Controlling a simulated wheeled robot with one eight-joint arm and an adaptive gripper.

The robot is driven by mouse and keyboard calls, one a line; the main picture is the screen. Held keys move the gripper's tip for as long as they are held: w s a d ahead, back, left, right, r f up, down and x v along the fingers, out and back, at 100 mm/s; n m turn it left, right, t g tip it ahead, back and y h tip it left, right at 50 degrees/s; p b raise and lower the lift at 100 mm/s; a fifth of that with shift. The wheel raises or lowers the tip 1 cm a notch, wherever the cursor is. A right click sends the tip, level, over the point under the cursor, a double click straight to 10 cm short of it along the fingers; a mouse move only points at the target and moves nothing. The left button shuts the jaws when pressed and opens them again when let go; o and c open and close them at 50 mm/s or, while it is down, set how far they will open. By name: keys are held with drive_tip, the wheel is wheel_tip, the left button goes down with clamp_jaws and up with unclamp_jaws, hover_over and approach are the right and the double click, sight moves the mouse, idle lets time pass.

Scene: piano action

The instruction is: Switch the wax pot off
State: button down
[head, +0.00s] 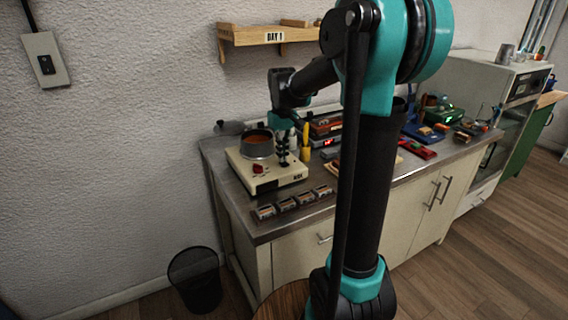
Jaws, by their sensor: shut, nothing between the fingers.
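The wax pot (257,148) is a dark grey pot holding orange-brown wax. It sits on a cream heater base (277,182) at the left end of the steel-topped bench. A red control (258,169) shows on the front of the base; its setting is too small to tell. My gripper (283,162) points down just right of the pot, over the right part of the base. It is shut and empty. I cannot tell whether its tips touch the base.
Several small blocks (286,204) lie in a row along the bench (265,228) front edge. Bottles, a yellow-topped item (305,145) and red boxes stand behind and right of my gripper. A wall shelf (262,36) hangs above. A black bin (195,280) stands on the floor.

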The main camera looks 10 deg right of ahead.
drive_tip(key=shift+r, duration=3.3)
drive_tip(key=shift+s, duration=0.1)
